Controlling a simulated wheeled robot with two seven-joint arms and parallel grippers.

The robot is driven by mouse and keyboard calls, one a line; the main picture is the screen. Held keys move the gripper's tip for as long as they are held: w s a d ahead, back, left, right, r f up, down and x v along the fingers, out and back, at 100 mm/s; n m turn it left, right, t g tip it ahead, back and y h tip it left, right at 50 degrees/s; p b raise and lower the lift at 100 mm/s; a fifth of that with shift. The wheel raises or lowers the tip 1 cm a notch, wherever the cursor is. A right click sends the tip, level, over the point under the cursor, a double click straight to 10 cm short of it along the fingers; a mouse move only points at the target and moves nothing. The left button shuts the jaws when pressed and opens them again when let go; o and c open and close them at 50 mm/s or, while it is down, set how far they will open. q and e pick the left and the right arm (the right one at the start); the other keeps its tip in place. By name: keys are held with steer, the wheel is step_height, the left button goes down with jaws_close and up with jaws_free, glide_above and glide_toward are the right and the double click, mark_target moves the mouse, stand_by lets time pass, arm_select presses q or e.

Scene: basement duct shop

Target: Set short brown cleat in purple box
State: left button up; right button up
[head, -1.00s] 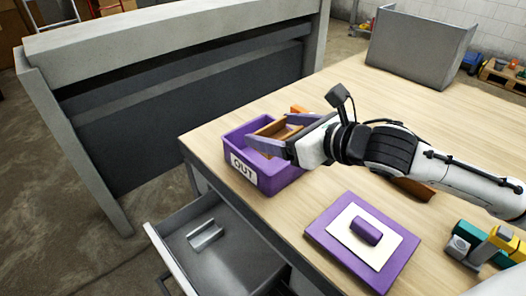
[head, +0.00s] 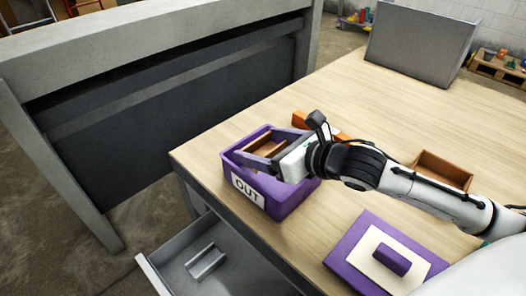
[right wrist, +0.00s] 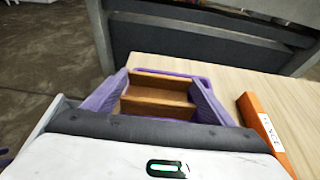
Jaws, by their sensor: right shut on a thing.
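The short brown cleat (head: 264,149) is a small brown channel. My right gripper (head: 269,146) is shut on it, one finger on each side. The right wrist view shows the cleat (right wrist: 158,98) between the two purple-grey fingers (right wrist: 157,100). The purple box (head: 291,199), with a white OUT label on its front, stands open at the table's left edge. The cleat and fingertips are at the box's opening, partly within its rim; whether the cleat touches the floor is hidden. My left gripper is not in view.
A larger brown channel (head: 441,169) lies right of my arm. An orange bar (head: 305,121) lies behind the box. A purple lid-like panel (head: 352,252) is at the front. An open drawer (head: 238,275) below holds a metal channel (head: 205,262). A grey sheet-metal piece (head: 420,45) stands at the back.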

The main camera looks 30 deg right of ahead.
mark_target(273, 154)
steer(key=shift+f, duration=0.95)
steer(key=o, duration=1)
steer(key=shift+f, duration=0.1)
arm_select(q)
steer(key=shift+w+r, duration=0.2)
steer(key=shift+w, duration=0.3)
arm_select(e)
steer(key=shift+o, duration=0.2)
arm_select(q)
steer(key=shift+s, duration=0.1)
arm_select(e)
steer(key=shift+r, duration=0.2)
steer(key=v, duration=0.7)
steer(key=shift+s+d+f, duration=0.15)
steer(key=shift+v, duration=0.75)
arm_select(q)
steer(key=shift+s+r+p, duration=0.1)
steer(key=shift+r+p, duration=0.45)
steer(key=shift+p, duration=0.1)
arm_select(e)
steer(key=shift+v, duration=1.55)
